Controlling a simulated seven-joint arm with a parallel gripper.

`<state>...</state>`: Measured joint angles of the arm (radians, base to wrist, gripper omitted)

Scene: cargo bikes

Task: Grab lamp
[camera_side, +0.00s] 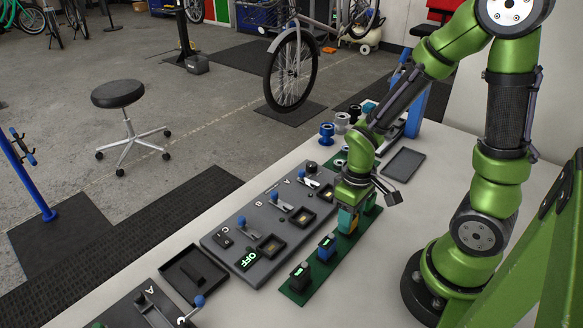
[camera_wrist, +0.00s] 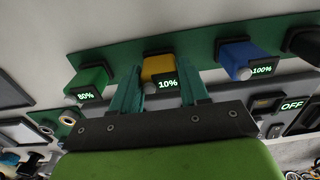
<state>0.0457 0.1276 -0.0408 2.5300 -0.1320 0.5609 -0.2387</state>
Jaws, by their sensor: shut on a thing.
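My gripper (camera_side: 348,217) points down over the green strip and is shut on a yellow block (camera_wrist: 158,66) with a lit "10%" display. In the wrist view, the teal fingers of my gripper (camera_wrist: 160,80) stand on either side of this block. It appears to be still at the strip; contact underneath is hidden. A green block (camera_wrist: 89,80) reading 80% sits to its left and a blue block (camera_wrist: 240,58) reading 100% to its right. A black block (camera_wrist: 305,42) is at the right edge. I cannot tell which thing the task calls the lamp.
The green strip (camera_side: 289,291) lies beside a grey panel (camera_side: 222,240) with blue-knobbed levers, square recesses and an "OFF" display. A black tray (camera_side: 173,284) and a dark flat tablet (camera_side: 404,163) lie on the white table. Spools (camera_side: 327,134) stand at the far edge.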

